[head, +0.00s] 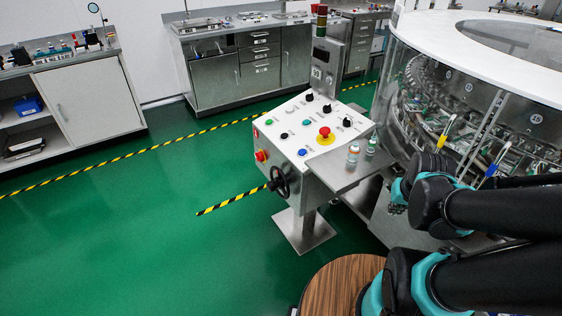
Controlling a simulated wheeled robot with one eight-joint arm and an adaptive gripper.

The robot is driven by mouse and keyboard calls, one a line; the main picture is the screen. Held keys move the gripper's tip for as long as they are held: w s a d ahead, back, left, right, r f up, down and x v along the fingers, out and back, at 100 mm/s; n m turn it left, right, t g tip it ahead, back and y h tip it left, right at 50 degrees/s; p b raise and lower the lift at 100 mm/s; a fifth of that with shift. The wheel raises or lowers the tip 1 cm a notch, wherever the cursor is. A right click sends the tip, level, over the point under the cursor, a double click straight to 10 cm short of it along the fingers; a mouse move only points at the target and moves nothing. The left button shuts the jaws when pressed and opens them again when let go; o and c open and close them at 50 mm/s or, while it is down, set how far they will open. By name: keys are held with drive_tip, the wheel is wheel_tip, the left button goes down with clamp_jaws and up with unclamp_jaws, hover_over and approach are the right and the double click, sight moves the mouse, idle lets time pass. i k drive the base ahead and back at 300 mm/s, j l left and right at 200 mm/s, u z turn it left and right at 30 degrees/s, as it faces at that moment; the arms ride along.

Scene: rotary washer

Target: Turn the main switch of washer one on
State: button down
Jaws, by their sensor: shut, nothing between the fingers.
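The washer's control box (310,135) stands on a steel post left of the round glass-walled washer (460,95). Its sloped top carries black knobs, coloured buttons and a red emergency stop (324,132) on a yellow disc. On the box's left side are a red knob (261,156), a smaller red control (256,133) above it and a black handwheel (279,181) below. I cannot read which control is the main switch or its setting. My black and teal arm (500,212) reaches in from the right, below the washer; I cannot make out its gripper.
A round wooden top (335,285) is in front. Steel cabinets (255,65) and a white bench (95,98) stand behind. Green floor left of the box is clear.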

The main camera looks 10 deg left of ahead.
sight(260, 157)
drive_tip(key=k, duration=0.4)
drive_tip(key=k+u, duration=0.1)
drive_tip(key=u, duration=0.65)
drive_tip(key=k+j+u, duration=0.1)
drive_tip(key=u, duration=0.3)
drive_tip(key=i+u, duration=0.6)
drive_tip(key=u, duration=0.2)
